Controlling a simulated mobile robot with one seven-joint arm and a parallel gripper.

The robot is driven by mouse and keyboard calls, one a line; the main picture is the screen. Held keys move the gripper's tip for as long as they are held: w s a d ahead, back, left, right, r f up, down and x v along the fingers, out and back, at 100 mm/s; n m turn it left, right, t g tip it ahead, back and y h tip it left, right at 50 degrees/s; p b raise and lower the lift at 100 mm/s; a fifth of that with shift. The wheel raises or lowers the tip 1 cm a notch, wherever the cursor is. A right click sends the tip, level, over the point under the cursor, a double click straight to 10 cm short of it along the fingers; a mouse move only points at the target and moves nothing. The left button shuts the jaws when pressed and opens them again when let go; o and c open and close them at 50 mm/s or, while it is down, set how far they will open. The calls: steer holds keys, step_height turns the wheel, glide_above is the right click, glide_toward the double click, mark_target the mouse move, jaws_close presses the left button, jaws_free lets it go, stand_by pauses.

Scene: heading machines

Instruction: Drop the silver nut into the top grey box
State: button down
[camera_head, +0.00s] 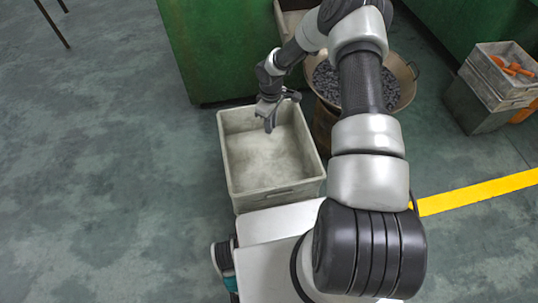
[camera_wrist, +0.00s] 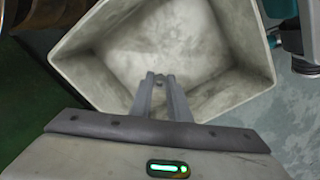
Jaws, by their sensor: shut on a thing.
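The top grey box (camera_head: 228,165) stands open in the middle of the head view, just in front of my base. Its inside looks empty. It also fills much of the wrist view (camera_wrist: 80,62). My gripper (camera_head: 269,124) points down over the far part of the box opening. In the wrist view my gripper (camera_wrist: 160,80) has its two fingers close together, shut on the small silver nut (camera_wrist: 160,83) at their tips. The nut is very small there and cannot be made out in the head view.
A round basin (camera_head: 402,75) of dark pieces stands right of the box, behind my arm. A green machine (camera_head: 200,50) stands behind the box. Grey crates with orange items (camera_head: 490,85) are at the far right. Floor to the left is clear.

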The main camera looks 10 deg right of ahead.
step_height(320, 180, down, 5)
steer(key=shift+r+b, duration=0.1)
steer(key=shift+b, duration=0.95)
steer(key=c, duration=1.6)
jaws_free()
steer(key=shift+r, duration=0.1)
step_height(320, 180, up, 17)
steer(key=p, duration=0.3)
steer(key=shift+r, duration=0.1)
